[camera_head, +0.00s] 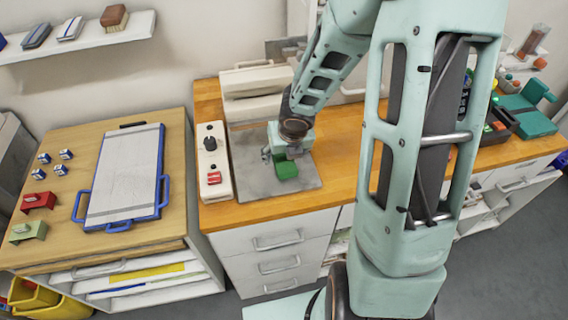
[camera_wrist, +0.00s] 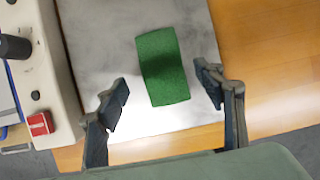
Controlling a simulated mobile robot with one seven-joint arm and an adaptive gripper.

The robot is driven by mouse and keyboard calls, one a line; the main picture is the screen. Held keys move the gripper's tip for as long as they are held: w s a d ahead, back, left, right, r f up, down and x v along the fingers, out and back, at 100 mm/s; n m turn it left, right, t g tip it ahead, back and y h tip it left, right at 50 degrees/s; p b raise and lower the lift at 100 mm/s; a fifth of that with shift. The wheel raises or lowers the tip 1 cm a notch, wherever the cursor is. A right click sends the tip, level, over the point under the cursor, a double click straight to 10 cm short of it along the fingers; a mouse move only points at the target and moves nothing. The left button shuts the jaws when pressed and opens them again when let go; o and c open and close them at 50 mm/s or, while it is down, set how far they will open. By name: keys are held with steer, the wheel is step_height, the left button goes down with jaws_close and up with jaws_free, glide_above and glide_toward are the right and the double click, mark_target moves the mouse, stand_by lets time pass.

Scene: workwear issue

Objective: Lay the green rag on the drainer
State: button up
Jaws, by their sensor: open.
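The green rag (camera_head: 287,171) is a small green rectangle on a grey slab beneath my gripper. In the wrist view the rag (camera_wrist: 163,67) lies flat on the pale, mottled slab (camera_wrist: 100,30). My gripper (camera_wrist: 165,85) is open, with one finger on each side of the rag's near part and visible gaps to both. In the head view my gripper (camera_head: 280,155) points down over the slab and partly hides the rag. I cannot tell its exact height. A grey panel in a blue-handled frame (camera_head: 127,177) lies on the left table; I cannot tell whether it is the drainer.
A cream control box (camera_head: 213,160) with a black knob and red switch stands just left of the slab. A cream machine (camera_head: 255,90) is behind it. Wooden counter (camera_head: 335,170) is bare right of the slab. Small blocks (camera_head: 55,162) sit on the left table.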

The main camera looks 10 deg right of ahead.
mark_target(284, 159)
steer(key=b+x, duration=0.1)
steer(key=x, duration=0.2)
steer(key=shift+w+d+f+b, duration=0.1)
steer(key=shift+f+b, duration=0.1)
steer(key=shift+b, duration=0.1)
steer(key=shift+r, duration=0.1)
steer(key=shift+c, duration=0.5)
steer(key=c, duration=1.3)
steer(key=shift+o, duration=0.2)
